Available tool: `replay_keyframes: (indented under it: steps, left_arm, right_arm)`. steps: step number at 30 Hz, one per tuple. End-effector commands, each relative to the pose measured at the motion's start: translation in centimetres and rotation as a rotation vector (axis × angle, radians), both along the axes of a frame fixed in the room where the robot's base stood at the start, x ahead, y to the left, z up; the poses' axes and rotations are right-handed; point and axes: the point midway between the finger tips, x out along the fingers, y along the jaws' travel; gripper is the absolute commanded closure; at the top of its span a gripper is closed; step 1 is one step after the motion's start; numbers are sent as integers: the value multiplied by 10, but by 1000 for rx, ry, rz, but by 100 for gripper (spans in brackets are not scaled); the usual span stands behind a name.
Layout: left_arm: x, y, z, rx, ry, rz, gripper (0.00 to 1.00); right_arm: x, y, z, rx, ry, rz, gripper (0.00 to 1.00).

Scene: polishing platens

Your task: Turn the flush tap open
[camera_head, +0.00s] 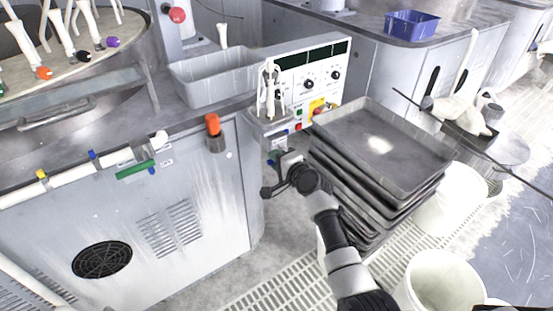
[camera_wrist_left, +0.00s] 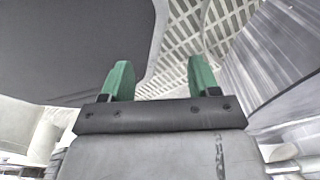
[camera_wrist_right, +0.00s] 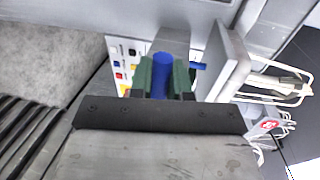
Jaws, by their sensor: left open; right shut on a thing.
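My right gripper (camera_head: 276,161) is at the front corner of the grey cabinet, below the control panel. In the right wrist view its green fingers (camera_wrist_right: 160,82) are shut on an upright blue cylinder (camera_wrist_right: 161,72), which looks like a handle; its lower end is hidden. A white pipe (camera_head: 70,181) with a green lever (camera_head: 136,169) and small yellow and blue handles runs along the cabinet front, left of this gripper. I cannot tell which handle is the flush tap. My left gripper (camera_wrist_left: 158,82) is open and empty; it is outside the head view.
A stack of grey trays (camera_head: 385,148) stands close to the right of my right arm. The control panel (camera_head: 309,80) and a small holder (camera_head: 270,126) with white tools are just above. An orange-topped item (camera_head: 212,125) hangs on the cabinet. White buckets (camera_head: 440,281) stand lower right.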

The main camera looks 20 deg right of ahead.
Motion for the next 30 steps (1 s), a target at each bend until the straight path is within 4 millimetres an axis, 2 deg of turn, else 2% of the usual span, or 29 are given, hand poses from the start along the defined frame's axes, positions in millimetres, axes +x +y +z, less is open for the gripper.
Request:
replay_keyframes:
  steps: [1, 5, 16, 20, 30]
  left_arm:
    - [0, 0, 0, 0, 0, 0, 39]
    - [0, 0, 0, 0, 0, 0, 39]
    - [0, 0, 2, 0, 0, 0, 39]
    - [0, 0, 6, 0, 0, 0, 39]
    - [-1, 0, 12, 0, 1, 0, 39]
  right_arm:
    - [0, -1, 1, 4, -2, -2, 78]
    - [0, -1, 1, 2, -1, -1, 58]
    - [-5, -2, 1, -1, 1, -1, 58]
    - [-22, -9, 5, -1, 0, -2, 58]
    - [-82, -31, 17, -1, 0, -2, 58]
